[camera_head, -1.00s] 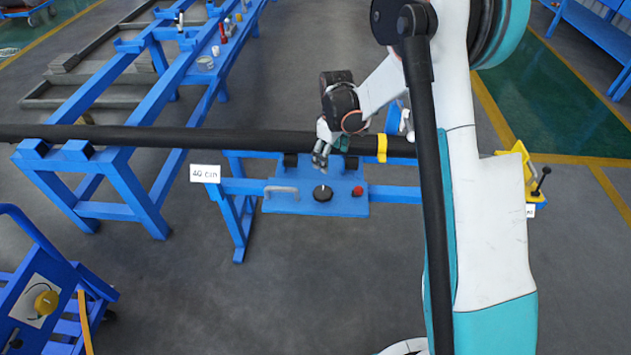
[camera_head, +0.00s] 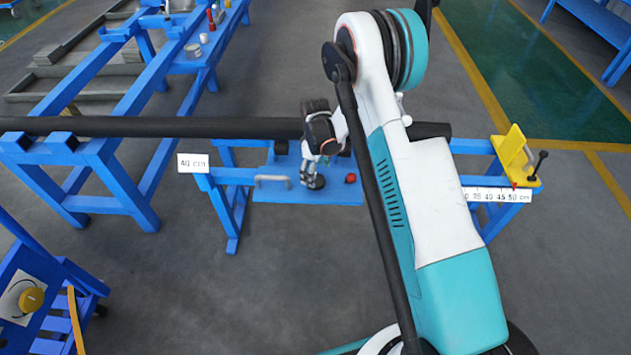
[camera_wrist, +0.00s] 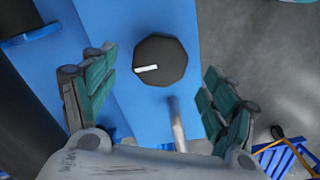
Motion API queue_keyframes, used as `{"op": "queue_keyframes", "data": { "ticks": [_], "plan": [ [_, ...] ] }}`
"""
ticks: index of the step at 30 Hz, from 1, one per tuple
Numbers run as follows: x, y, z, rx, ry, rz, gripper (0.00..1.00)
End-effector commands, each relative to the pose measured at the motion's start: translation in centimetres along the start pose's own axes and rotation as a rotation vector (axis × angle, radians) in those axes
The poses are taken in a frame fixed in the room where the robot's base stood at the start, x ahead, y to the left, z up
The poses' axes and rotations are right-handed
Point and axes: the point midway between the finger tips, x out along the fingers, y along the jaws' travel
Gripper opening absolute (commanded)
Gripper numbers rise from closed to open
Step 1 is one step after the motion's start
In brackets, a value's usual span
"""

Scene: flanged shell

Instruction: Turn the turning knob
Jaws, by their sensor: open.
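The turning knob (camera_head: 316,183) is a black round dial on the blue panel (camera_head: 335,196), partly hidden by my gripper in the head view. In the wrist view the knob (camera_wrist: 165,50) shows whole, with a white pointer mark toward the left. My gripper (camera_head: 309,174) is right at the knob in the head view. In the wrist view my gripper (camera_wrist: 161,63) is open, with teal-padded fingers apart on either side of the knob. No contact with the knob shows; the height gap is hard to judge.
A red button (camera_head: 350,178) is right of the knob and a metal handle (camera_head: 273,179) left of it. A long black pipe (camera_head: 150,127) runs behind the panel. A yellow clamp (camera_head: 514,153) stands at the right end of the blue rail.

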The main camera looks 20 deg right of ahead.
Motion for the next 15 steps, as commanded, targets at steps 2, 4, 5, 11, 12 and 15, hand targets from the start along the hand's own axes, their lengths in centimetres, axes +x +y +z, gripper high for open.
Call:
{"op": "queue_keyframes", "data": {
  "ticks": [2,4,5,11,12,15],
  "plan": [
    [1.6,0.0,0.0,0.000,0.000,0.000,0.79],
    [2.5,0.0,0.0,0.000,0.000,0.000,0.79],
    [2.7,0.0,0.0,0.000,0.000,0.000,0.79],
    [3.8,0.0,0.0,0.000,0.000,0.000,0.79],
    [3.8,0.0,0.0,0.000,0.000,0.000,0.79],
    [3.8,0.0,0.0,0.000,0.000,0.000,0.79]
  ]
}}
